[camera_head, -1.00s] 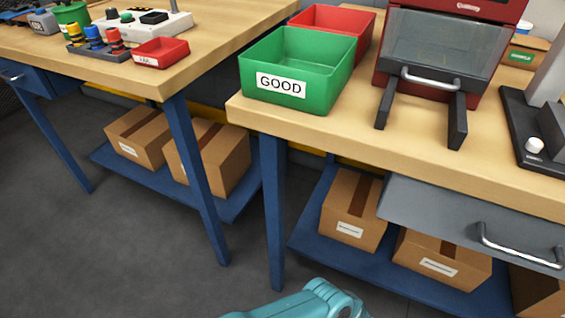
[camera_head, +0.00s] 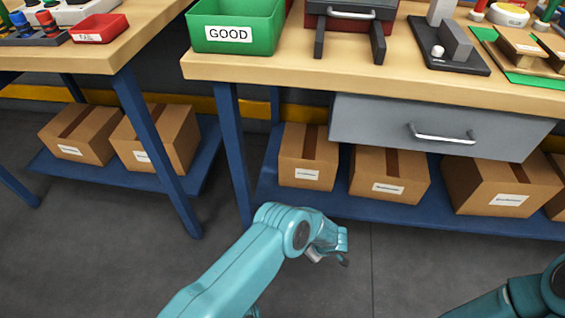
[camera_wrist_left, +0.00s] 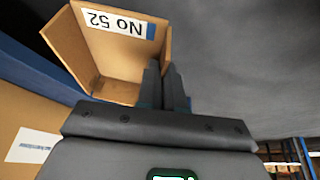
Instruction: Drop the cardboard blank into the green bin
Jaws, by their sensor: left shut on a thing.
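The green bin (camera_head: 262,40) with a GOOD label stands near the front left corner of the right-hand bench, cut by the top of the head view. In the left wrist view, my left gripper (camera_wrist_left: 166,78) is shut on the brown cardboard blank (camera_wrist_left: 118,60), which has raised sides and an upside-down "No 52" label. The head view shows my left arm low in front of the bench, below and right of the bin; the blank and the jaws cannot be made out there. Only part of my right arm shows at lower right; its gripper is out of frame.
The grey drawer (camera_head: 375,128) hangs under the benchtop (camera_head: 330,84). Several cartons (camera_head: 390,175) stand on the blue lower shelf (camera_head: 330,203). A red machine (camera_head: 350,32) stands right of the bin. A second bench (camera_head: 110,50) is at left, with a floor gap between.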

